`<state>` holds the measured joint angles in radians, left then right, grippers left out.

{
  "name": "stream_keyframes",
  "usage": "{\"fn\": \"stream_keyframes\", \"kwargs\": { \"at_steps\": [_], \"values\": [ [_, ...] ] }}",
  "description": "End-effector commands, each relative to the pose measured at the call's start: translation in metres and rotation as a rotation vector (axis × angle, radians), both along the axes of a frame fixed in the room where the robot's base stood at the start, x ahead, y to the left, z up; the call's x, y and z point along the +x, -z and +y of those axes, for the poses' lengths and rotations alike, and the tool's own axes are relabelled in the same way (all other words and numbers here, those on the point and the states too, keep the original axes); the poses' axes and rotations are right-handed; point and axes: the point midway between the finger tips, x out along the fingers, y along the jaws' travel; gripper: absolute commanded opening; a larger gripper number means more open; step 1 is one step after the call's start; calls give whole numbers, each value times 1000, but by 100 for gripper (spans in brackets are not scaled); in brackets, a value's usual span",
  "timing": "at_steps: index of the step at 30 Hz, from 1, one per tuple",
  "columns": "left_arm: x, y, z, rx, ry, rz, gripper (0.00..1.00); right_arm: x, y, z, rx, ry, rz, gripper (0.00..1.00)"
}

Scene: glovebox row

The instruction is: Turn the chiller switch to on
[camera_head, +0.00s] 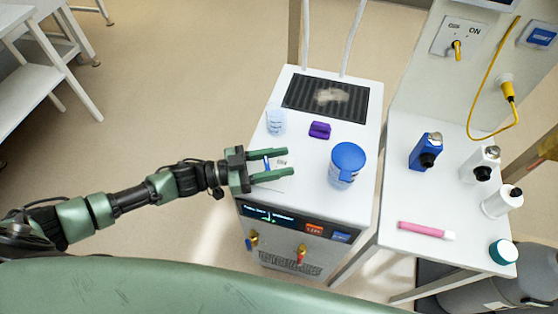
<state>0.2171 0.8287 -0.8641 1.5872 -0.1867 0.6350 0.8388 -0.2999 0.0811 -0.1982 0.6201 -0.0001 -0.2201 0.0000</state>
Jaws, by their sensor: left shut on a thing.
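The chiller (305,200) is a white box with a dark display (268,213) and an orange rocker switch (314,229) on its front panel. I cannot read the rocker's setting. A plate marked ON, with a yellow lever switch (456,48), is on the upright panel at the upper right; the lever points down. My left gripper (290,163) is over the chiller's top left edge, its green fingers on either side of a white printed card with a blue stripe (278,163). It is apart from both switches. My right gripper is not in view.
On the chiller stand a clear beaker (276,121), a purple block (320,130) and a blue-lidded jar (346,165). The white table (455,220) at right holds several bottles and a pink tube (426,230). A yellow cable (515,60) hangs there. Floor (190,80) at left is clear.

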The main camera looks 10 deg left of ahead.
Motion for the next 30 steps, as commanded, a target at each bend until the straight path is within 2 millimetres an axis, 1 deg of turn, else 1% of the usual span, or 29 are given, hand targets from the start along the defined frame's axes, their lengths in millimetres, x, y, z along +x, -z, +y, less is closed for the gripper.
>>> {"fn": "stream_keyframes", "kwargs": {
  "at_steps": [7, 18, 24, 30],
  "values": [
    [-1, 3, -1, 2, 135, -4, 3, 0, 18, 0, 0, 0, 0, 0],
    [-9, 3, -3, 1, 377, -3, 3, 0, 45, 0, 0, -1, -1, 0],
    [-12, 2, -3, 0, 456, -1, 3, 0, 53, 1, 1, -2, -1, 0],
    [-13, 0, -4, 0, 490, -1, 3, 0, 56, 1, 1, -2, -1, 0]
  ]
}}
